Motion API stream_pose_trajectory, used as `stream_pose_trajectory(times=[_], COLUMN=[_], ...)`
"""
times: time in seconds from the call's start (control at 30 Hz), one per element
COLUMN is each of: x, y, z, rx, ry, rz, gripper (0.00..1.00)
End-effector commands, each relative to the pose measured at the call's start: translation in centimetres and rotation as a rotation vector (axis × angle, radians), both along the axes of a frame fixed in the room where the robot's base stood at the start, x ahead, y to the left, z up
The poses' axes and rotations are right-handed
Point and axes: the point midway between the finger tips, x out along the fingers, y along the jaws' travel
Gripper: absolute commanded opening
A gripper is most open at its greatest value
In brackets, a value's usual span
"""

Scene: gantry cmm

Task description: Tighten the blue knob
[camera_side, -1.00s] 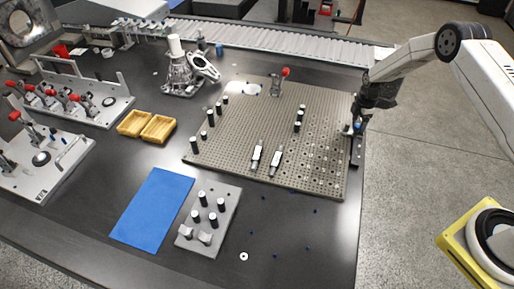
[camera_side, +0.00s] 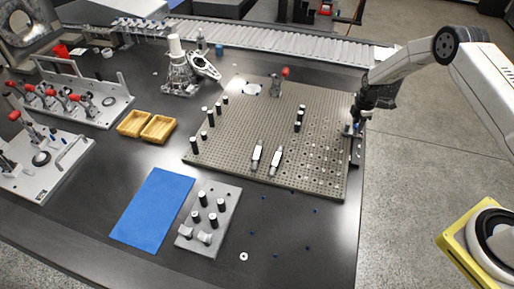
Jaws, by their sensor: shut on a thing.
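My gripper (camera_side: 352,128) is at the right edge of the perforated fixture plate (camera_side: 230,149), pointing down. It is shut on the blue knob (camera_side: 357,126), of which only a small blue patch shows between and beside the fingers. The rest of the knob is hidden by the gripper. A dark rail (camera_side: 357,152) runs along the plate's right side, just below the gripper.
Several black posts and a red-tipped clamp (camera_side: 285,72) stand on the plate. Yellow bins (camera_side: 158,129), a blue mat (camera_side: 152,208) and a small grey block (camera_side: 227,220) lie to the left. A roller conveyor (camera_side: 290,45) runs behind.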

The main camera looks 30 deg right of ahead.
Motion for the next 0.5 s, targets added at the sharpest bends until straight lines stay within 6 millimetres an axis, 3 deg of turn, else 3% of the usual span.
stream_pose_trajectory(times=[0.5], x=[-0.01], y=[-0.05], z=[0.02], rx=[0.0], ry=[0.002], rz=[-0.262], gripper=[0.0])
